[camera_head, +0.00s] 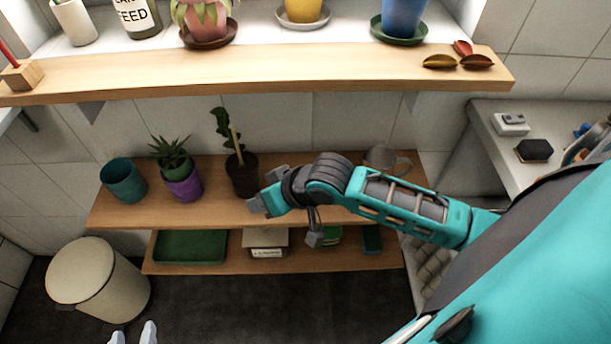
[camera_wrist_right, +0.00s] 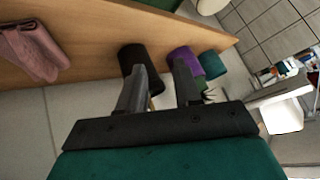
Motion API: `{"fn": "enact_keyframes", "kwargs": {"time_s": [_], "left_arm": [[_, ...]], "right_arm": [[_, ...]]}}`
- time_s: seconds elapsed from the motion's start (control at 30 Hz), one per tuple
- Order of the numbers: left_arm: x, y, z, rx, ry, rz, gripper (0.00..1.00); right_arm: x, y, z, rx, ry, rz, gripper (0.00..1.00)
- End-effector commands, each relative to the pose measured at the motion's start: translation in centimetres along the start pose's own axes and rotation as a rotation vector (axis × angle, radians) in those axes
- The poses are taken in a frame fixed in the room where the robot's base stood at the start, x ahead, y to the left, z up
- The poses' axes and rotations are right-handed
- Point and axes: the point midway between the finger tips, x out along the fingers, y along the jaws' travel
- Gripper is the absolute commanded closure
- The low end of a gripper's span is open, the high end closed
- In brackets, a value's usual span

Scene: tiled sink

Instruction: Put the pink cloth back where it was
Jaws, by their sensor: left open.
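The pink cloth (camera_wrist_right: 33,50) lies folded on the wooden shelf (camera_wrist_right: 95,40) in the right wrist view, close to an edge of it; I cannot tell whether it hangs over. I do not see it in the head view, where my right arm covers part of the shelf. My right gripper (camera_head: 266,196) is over the middle shelf beside the black pot (camera_head: 242,174). In the right wrist view its fingers (camera_wrist_right: 160,92) are apart with nothing held, and the cloth is off to their left. My left gripper (camera_head: 133,337) shows only its pale, separated tips at the bottom edge, away from the shelf.
A purple pot (camera_head: 183,184) and a teal pot (camera_head: 123,181) stand left of the black pot. A watering can (camera_head: 385,160) is behind my right arm. The upper ledge (camera_head: 250,70) overhangs the shelf. Below are a green tray (camera_head: 190,246) and a bin (camera_head: 98,280).

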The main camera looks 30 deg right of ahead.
Motion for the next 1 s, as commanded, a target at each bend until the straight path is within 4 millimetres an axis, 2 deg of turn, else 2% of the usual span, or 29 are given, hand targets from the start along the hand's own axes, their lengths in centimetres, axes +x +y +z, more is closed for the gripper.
{"fn": "enact_keyframes", "kwargs": {"time_s": [0.03,0.1,0.3,0.43,0.57,1.0], "left_arm": [[0.0,0.0,-0.1,0.000,0.001,0.000,0.50],[0.0,0.0,-0.1,0.000,0.001,0.000,0.50],[0.0,0.0,-0.1,0.000,0.001,-0.001,0.50],[0.0,-0.1,0.0,0.000,0.001,-0.001,0.50],[-0.1,-0.1,0.1,0.000,-0.002,-0.002,0.50],[-0.2,-0.1,0.4,-0.001,-0.008,-0.002,0.50]], "right_arm": [[0.5,-0.6,1.7,0.001,0.046,-0.011,0.66],[0.6,-0.5,3.4,-0.023,0.120,0.005,0.66],[-0.6,1.1,8.6,-0.116,0.246,0.130,0.66],[-1.6,1.9,10.8,-0.168,0.270,0.195,0.66],[-2.0,2.3,11.5,-0.193,0.279,0.220,0.66],[-2.0,2.2,11.5,-0.194,0.279,0.219,0.66]]}}
